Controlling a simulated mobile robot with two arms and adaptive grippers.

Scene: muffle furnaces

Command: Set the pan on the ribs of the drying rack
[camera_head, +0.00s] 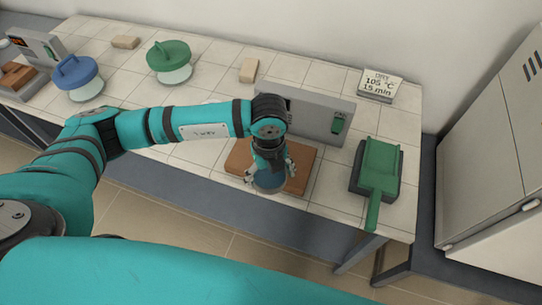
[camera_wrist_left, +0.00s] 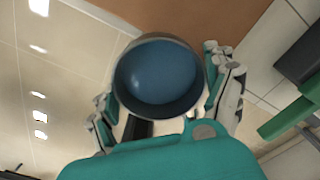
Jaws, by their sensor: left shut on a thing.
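A round blue pan (camera_head: 268,182) with a dark grey wall is held between the fingers of my left gripper (camera_head: 268,176). In the left wrist view the pan (camera_wrist_left: 160,75) opens toward the camera and looks empty. The fingers of the left gripper (camera_wrist_left: 165,98) close on it from both sides. The pan is at the near edge of a brown slab (camera_head: 302,163) before a grey upright panel (camera_head: 308,112); I cannot tell whether it touches the slab. No ribs of a drying rack can be made out. My right gripper is not in view.
A green tray with a handle (camera_head: 380,165) lies on a dark base at the table's right end. A sign (camera_head: 380,85) reads 105 °C, 15 min. Green-lidded (camera_head: 169,57) and blue-lidded (camera_head: 77,74) vessels and small tan blocks (camera_head: 249,70) stand at the back left. A pale cabinet (camera_head: 495,170) stands right.

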